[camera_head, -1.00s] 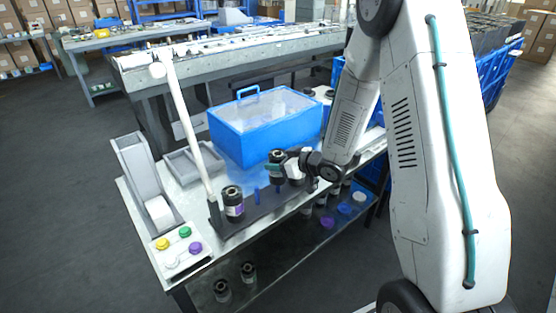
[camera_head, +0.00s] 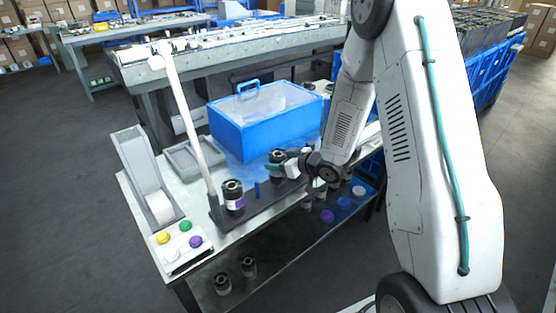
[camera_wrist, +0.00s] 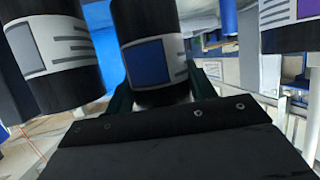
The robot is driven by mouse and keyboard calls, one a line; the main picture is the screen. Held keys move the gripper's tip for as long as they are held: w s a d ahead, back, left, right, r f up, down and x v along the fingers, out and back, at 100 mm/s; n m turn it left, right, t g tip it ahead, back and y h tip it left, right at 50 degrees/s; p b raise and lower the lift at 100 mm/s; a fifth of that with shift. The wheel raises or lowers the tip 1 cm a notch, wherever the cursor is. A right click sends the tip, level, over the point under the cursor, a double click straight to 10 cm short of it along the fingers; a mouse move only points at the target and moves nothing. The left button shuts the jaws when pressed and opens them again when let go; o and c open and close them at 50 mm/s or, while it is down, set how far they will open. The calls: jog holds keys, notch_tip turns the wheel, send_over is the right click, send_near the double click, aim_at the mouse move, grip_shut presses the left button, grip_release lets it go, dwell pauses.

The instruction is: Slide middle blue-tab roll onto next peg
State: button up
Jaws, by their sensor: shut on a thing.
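The middle roll (camera_head: 277,166) is a black upright cylinder over the dark peg base (camera_head: 262,206). In the wrist view its blue tab on a white label (camera_wrist: 149,64) faces me. My gripper (camera_wrist: 165,95) is shut on this roll low down, one finger on each side; in the head view my gripper (camera_head: 290,166) reaches it from the right. I cannot tell whether the roll touches the base. An empty blue peg (camera_head: 257,189) stands to its left, also visible in the wrist view (camera_wrist: 229,18). Beyond it stands a purple-label roll (camera_head: 233,197), at right in the wrist view (camera_wrist: 290,22).
Another black roll with a grey tab (camera_wrist: 55,52) stands close left of the held one in the wrist view. A blue box with a clear lid (camera_head: 265,118) stands behind the base. A white post (camera_head: 188,125) rises at the left, near colored buttons (camera_head: 184,226).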

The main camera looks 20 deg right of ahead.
dwell(0.3)
jog(key=o, duration=1.3)
jog(key=shift+s, duration=0.1)
